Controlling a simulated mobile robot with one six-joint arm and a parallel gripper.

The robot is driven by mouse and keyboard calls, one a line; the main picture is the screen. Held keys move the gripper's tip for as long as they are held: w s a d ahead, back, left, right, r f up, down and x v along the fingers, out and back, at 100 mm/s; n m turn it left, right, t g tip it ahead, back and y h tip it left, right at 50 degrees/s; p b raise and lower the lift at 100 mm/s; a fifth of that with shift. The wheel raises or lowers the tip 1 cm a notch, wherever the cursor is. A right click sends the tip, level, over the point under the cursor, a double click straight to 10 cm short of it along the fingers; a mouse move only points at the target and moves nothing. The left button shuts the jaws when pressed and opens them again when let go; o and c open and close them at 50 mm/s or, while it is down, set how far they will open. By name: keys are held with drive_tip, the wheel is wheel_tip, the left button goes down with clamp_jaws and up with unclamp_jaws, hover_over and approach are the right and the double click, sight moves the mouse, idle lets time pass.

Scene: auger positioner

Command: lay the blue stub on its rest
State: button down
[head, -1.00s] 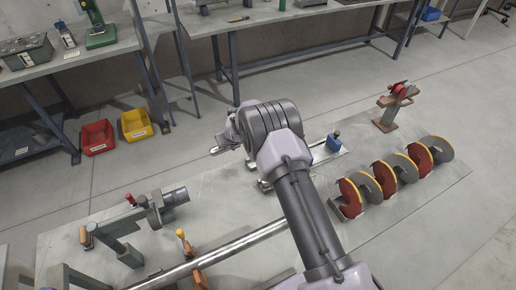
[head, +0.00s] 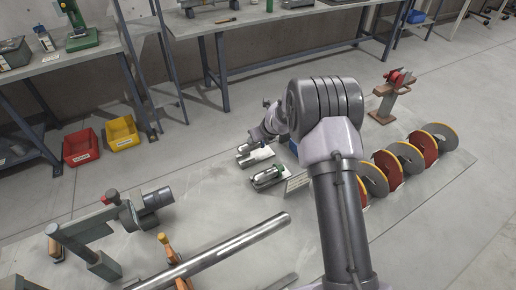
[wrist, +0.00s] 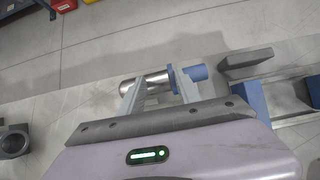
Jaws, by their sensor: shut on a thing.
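In the wrist view the blue stub (wrist: 191,79), a bright metal cylinder with a blue collar and blue end, lies crosswise between the two fingers of my gripper (wrist: 159,92). The gripper is shut on it, with the blue end sticking out to the right. In the head view my gripper is mostly hidden by my own arm, and I cannot make out the stub there. To the right in the wrist view stand a grey block (wrist: 248,63) and a blue block (wrist: 250,95); I cannot tell for sure whether they are the rest. The stub is apart from them.
In the head view, metal fixtures (head: 268,177) stand beside my arm. A row of red and grey auger discs (head: 402,158) stands right. A long shaft (head: 232,249) and a motor unit (head: 152,200) lie left. Red (head: 82,147) and yellow bins (head: 122,133) stand behind.

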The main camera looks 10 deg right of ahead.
sight(258, 144)
wheel_tip(258, 144, down, 4)
drive_tip(key=b, duration=0.3)
drive_tip(key=shift+r, duration=0.15)
drive_tip(key=shift+d+r, duration=0.1)
drive_tip(key=shift+r, duration=0.15)
drive_tip(key=c, duration=0.8)
unclamp_jaws()
drive_tip(key=shift+f, duration=0.1)
drive_tip(key=shift+c, duration=0.2)
drive_tip(key=s+a+r+n+y+p, duration=0.15)
drive_tip(key=s+r+n, duration=0.35)
drive_tip(key=s+r, duration=0.6)
drive_tip(key=s+a+r+n+p, duration=0.2)
drive_tip(key=s+r+n, duration=0.45)
drive_tip(key=r, duration=0.85)
drive_tip(key=s+r+n+h, duration=0.1)
drive_tip(key=s+r+n, duration=0.1)
drive_tip(key=s+n, duration=0.6)
drive_tip(key=s+r+n, duration=0.1)
drive_tip(key=s+n, duration=0.7)
drive_tip(key=s, duration=1)
drive_tip(key=shift+s+a+r+g+h, duration=0.2)
drive_tip(key=shift+a+r+g+h, duration=0.05)
drive_tip(key=shift+r+g+h, duration=0.15)
